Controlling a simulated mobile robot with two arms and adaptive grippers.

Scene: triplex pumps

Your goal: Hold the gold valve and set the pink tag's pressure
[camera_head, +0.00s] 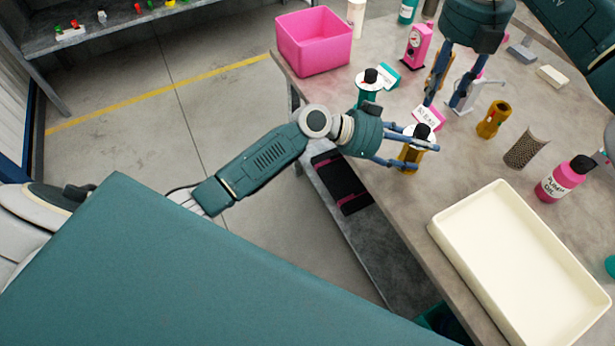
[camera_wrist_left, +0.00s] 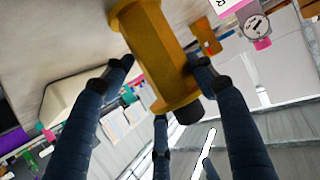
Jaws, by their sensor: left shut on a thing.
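The gold valve (camera_head: 411,155), with a black knob (camera_head: 422,131) on a white disc, stands on the table near its left edge. My left gripper (camera_head: 409,150) is shut around its body. In the left wrist view the gold body (camera_wrist_left: 158,55) fills the space between the fingers (camera_wrist_left: 160,80). A pink tag (camera_head: 430,117) with dark print lies just behind the valve; the print is too small to read. My right gripper (camera_head: 443,103) is above the table behind the tag, fingers pointing down and spread apart, seemingly empty. A pink gauge (camera_head: 416,46) stands farther back.
A teal valve (camera_head: 367,96) with a teal tag (camera_head: 385,76) stands at the left edge. A gold part (camera_head: 494,119), mesh cylinder (camera_head: 526,148), pink oil bottle (camera_head: 560,180) and cream tray (camera_head: 436,232) are to the right. A pink bin (camera_head: 314,42) sits at the back left.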

